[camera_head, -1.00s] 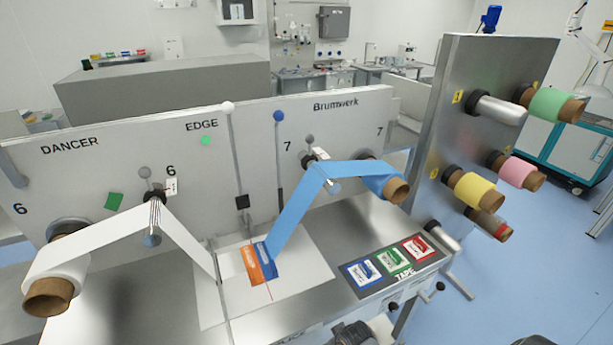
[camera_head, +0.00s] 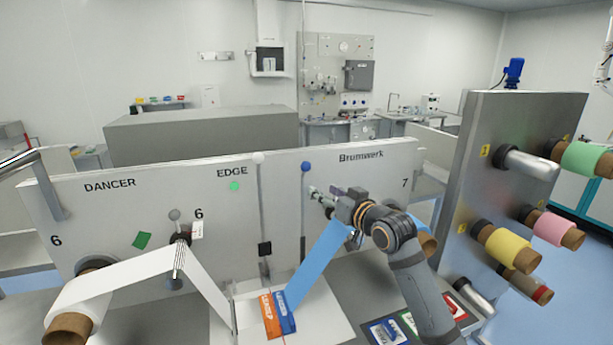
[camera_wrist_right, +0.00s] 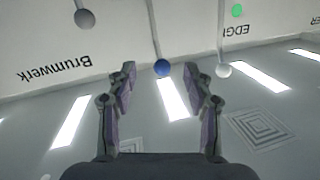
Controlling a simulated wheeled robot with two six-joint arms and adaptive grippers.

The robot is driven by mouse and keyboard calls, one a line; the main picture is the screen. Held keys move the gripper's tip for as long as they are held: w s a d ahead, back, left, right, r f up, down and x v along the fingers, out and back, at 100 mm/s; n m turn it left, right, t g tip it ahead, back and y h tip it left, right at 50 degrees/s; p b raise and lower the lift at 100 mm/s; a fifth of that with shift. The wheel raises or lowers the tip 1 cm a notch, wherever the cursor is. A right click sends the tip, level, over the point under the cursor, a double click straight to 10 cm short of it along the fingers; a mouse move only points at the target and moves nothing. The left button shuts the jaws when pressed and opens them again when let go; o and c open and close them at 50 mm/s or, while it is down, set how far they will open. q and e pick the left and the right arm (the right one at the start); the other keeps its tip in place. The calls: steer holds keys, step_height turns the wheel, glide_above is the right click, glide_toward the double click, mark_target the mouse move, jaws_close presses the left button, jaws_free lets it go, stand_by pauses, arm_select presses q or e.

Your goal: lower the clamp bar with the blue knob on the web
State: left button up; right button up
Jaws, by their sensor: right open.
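The blue knob (camera_head: 306,167) tops a thin upright grey bar (camera_head: 303,215) on the panel face; the bar's lower end is hidden behind the blue web. The blue web (camera_head: 321,263) slopes down to the white splice table (camera_head: 318,325). My right gripper (camera_head: 320,197) is open and empty, just right of and below the knob in the head view. In the right wrist view the blue knob (camera_wrist_right: 162,69) appears between the two spread fingertips, apart from both; its depth is hard to judge. My left gripper is not in view.
A second bar with a white knob (camera_head: 258,157) stands left of the blue one. The white web (camera_head: 205,282) runs to the table from the left roll. A grey dancer knob (camera_wrist_right: 84,18) shows in the wrist view. Coloured tape rolls (camera_head: 507,249) project at right.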

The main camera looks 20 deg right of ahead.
mark_target(308, 166)
steer(key=shift+t+y, duration=0.3)
steer(key=w+r+p, duration=0.1)
steer(key=w, duration=0.2)
steer(key=w+a+r+p, duration=0.1)
steer(key=w+p, duration=0.1)
steer(key=w, duration=0.1)
steer(key=w+a+r+p, duration=0.1)
steer(key=w, duration=0.2)
steer(key=shift+w+r, duration=0.15)
steer(key=shift+r, duration=0.25)
steer(key=shift+w+a+f+p, duration=0.15)
steer(key=shift+w+p, duration=0.15)
steer(key=shift+w, duration=0.35)
jaws_close()
